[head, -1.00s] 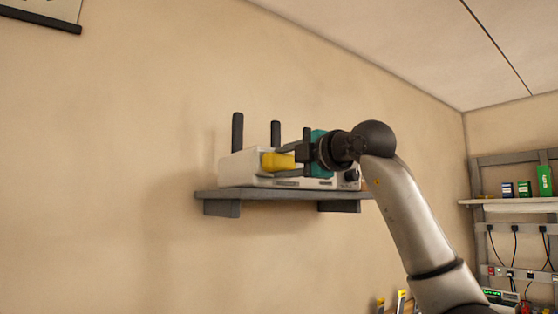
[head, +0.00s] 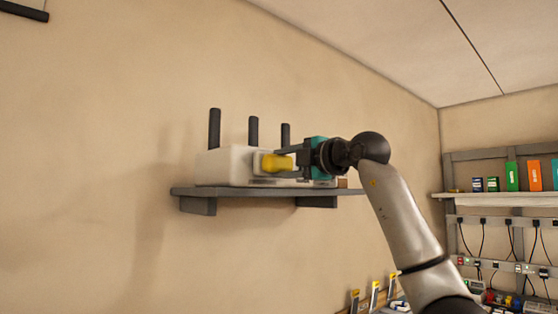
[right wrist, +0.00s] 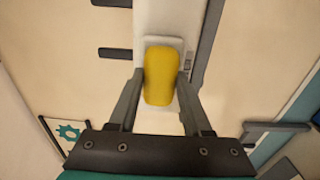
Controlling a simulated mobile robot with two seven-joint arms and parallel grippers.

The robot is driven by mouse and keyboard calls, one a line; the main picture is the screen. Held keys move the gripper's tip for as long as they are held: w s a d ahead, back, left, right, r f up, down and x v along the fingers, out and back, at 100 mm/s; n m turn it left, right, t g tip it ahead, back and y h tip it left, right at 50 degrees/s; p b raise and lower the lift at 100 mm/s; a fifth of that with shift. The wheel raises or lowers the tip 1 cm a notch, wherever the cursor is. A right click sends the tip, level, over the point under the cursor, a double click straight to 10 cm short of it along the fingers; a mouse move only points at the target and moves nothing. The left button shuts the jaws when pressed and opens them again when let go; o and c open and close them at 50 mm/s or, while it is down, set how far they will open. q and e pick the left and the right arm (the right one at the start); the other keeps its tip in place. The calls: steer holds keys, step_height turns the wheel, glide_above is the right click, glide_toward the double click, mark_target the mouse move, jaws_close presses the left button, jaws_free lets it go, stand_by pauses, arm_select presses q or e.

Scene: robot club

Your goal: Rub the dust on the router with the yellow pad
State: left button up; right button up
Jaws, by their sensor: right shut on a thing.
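The router (head: 224,166) is a white box with several dark upright antennas on a grey wall shelf (head: 240,192). My right gripper (head: 276,161) is shut on the yellow pad (head: 271,164) and holds it in front of the router's front side. In the right wrist view, the yellow pad (right wrist: 161,78) sits between the two fingers of the gripper (right wrist: 160,92), over the white router (right wrist: 152,22). I cannot tell whether the pad touches the router. I cannot make out the dust; the gripper and pad hide part of the router. My left gripper is not in view.
The shelf is mounted on a plain beige wall, with free room to its left and below. At the right, a rack shelf (head: 500,196) holds several small boxes, with hanging cables beneath. Several items stand low at the bottom right.

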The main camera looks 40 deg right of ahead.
steer(key=shift+w+d+p, duration=0.15)
steer(key=shift+d+p, duration=0.55)
steer(key=shift+d, duration=0.75)
steer(key=shift+a+f, duration=0.1)
steer(key=shift+a, duration=0.3)
steer(key=shift+s+a+b, duration=0.15)
steer(key=shift+a+b, duration=0.35)
steer(key=shift+a, duration=1.15)
steer(key=shift+s+a+b, duration=0.15)
steer(key=shift+a+b, duration=0.3)
steer(key=shift+a, duration=1.25)
steer(key=shift+s+a+b, duration=0.15)
steer(key=shift+a+b, duration=0.35)
steer(key=shift+a, duration=1.15)
steer(key=shift+s+d+b, duration=0.1)
steer(key=shift+s+b, duration=0.25)
steer(key=shift+s, duration=0.2)
steer(key=shift+s+d+b, duration=0.2)
steer(key=shift+s+b, duration=0.8)
steer(key=shift+s, duration=1.45)
